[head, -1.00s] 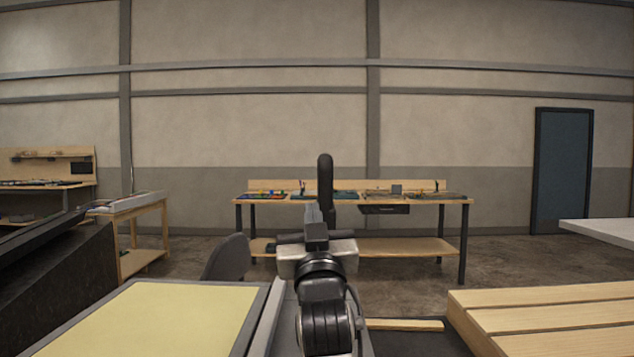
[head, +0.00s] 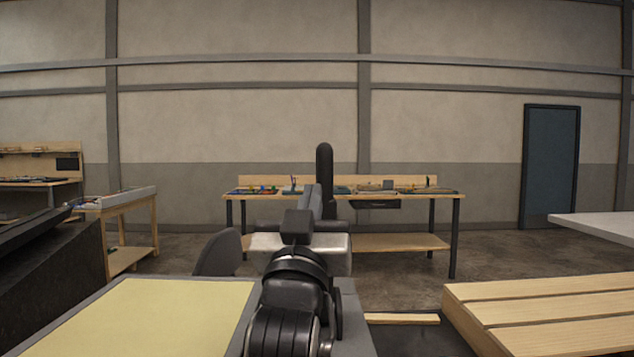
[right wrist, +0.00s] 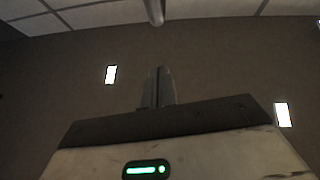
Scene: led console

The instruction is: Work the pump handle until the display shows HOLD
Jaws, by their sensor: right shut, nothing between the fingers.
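A black upright handle with a rounded top (head: 325,165) stands in the middle of the head view; I take it to be the pump handle. Its lower part is hidden behind my right gripper. My right gripper (head: 314,197) is shut and empty, its fingers pointing up just in front of the handle in the picture. I cannot tell whether they touch. No readable display shows. My left gripper is out of view.
A yellow-topped panel with a grey edge (head: 150,315) lies at front left. A slatted wooden surface (head: 560,310) is at front right. A dark sloped unit (head: 50,275) stands at left. A workbench (head: 390,242) stands behind, near the wall.

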